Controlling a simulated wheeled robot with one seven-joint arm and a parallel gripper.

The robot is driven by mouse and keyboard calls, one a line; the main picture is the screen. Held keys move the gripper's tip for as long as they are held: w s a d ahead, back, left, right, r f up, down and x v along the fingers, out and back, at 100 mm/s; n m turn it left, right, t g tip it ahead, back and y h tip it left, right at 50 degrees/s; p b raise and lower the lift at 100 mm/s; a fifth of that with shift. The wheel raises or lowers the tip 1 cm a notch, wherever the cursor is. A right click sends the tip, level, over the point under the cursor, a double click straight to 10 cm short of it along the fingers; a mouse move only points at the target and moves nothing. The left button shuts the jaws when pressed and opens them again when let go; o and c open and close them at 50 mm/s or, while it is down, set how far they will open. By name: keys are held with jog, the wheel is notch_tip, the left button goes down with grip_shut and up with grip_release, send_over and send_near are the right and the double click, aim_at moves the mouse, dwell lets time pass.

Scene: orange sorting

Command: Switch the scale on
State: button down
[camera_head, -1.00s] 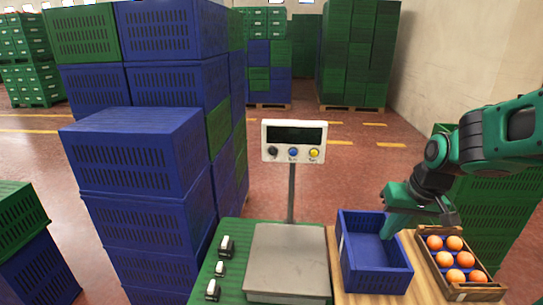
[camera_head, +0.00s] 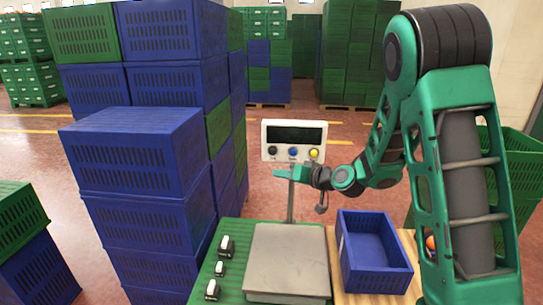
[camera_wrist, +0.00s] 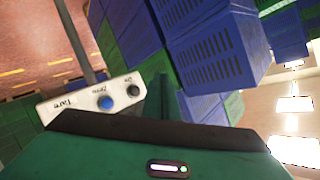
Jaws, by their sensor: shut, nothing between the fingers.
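The scale has a steel platform (camera_head: 288,262) and a white display head (camera_head: 294,131) on a post. Its screen (camera_head: 296,134) is dark. Below the screen are a black button (camera_head: 272,151), a blue button (camera_head: 293,152) and a yellow button (camera_head: 314,153). In the wrist view the black button (camera_wrist: 133,91) is labelled On and the blue one (camera_wrist: 105,102) Zero; the yellow one is hidden. My gripper (camera_head: 278,173) is shut and empty, pointing left just below the display head. In the wrist view its fingertips (camera_wrist: 161,88) show beside the black button, apparently apart from it.
An empty blue crate (camera_head: 373,252) stands right of the platform. My arm mostly hides the oranges (camera_head: 431,243) at the right. Small black-and-white items (camera_head: 220,268) sit on the green surface at left. Stacked blue crates (camera_head: 145,165) rise close on the left.

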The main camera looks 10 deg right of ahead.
jog(key=w, duration=0.1)
jog(key=w+a+m+t, duration=0.1)
jog(key=w+a+t, duration=0.1)
jog(key=shift+w+a+y, duration=0.25)
jog(key=shift+w+y, duration=0.05)
send_near(272, 152)
jog(key=w+a+f, duration=0.1)
jog(key=w+a, duration=0.3)
jog(key=shift+a+f, duration=0.25)
jog(key=shift+a, duration=0.15)
dwell(2.1)
jog(key=shift+w+d, duration=0.1)
jog(key=shift+w, duration=0.15)
